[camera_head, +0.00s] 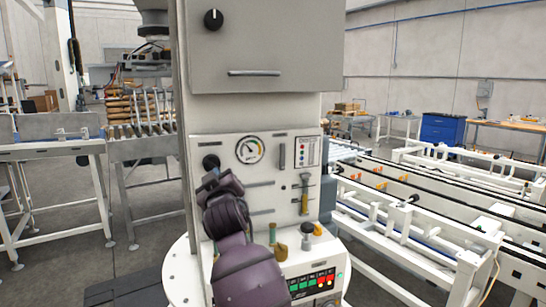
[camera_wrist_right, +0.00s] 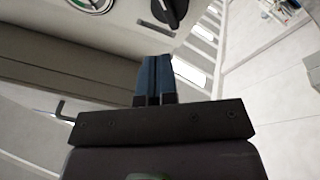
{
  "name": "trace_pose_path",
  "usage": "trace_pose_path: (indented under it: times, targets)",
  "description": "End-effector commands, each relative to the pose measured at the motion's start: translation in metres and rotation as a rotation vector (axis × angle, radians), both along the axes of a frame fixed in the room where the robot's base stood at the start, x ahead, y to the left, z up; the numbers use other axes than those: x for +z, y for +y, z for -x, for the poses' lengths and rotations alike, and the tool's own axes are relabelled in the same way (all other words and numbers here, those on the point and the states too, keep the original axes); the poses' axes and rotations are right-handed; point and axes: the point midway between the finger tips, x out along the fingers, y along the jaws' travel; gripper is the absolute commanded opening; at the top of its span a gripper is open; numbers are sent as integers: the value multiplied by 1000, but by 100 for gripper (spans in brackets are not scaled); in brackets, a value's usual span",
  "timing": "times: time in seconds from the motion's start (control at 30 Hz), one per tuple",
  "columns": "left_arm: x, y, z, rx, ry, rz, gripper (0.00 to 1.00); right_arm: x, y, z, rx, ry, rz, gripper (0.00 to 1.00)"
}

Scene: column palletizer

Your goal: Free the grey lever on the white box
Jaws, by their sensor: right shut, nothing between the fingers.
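The white box (camera_head: 262,190) stands in the middle of the head view, with a gauge (camera_head: 250,150) and a black knob (camera_head: 211,162) on its front. A small upright lever-like fitting (camera_head: 305,190), grey on top and yellow-green below, is on the right part of this front; I cannot tell surely whether it is the grey lever. My right gripper (camera_head: 210,183) is in front of the left part of the box, just below the black knob, and covers some of the panel. Its blue fingers (camera_wrist_right: 154,78) are together and empty in the wrist view. My left gripper is out of view.
A grey upper cabinet (camera_head: 265,45) overhangs the box. A ledge with green and red buttons (camera_head: 318,281), a black-topped knob (camera_head: 307,230) and small yellow-brown pieces (camera_head: 281,251) sticks out below. White conveyor frames (camera_head: 400,205) stand to the right, roller conveyors (camera_head: 145,145) to the left.

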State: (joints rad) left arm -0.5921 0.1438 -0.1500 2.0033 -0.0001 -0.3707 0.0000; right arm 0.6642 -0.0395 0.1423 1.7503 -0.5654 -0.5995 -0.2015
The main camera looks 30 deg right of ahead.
Motion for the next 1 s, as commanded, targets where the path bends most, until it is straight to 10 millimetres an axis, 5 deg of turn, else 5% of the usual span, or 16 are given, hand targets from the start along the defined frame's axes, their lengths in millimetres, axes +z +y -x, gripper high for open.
trace_pose_path:
  times: [0.37, 0.7, 1.0]
  targets:
    - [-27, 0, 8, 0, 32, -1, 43, 62, -15, -31, -352, 173, 291, 0]
    - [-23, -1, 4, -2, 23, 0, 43, 31, -65, -15, -729, 625, 643, 0]
    - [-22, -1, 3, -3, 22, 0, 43, 27, -72, -6, -779, 756, 746, 0]
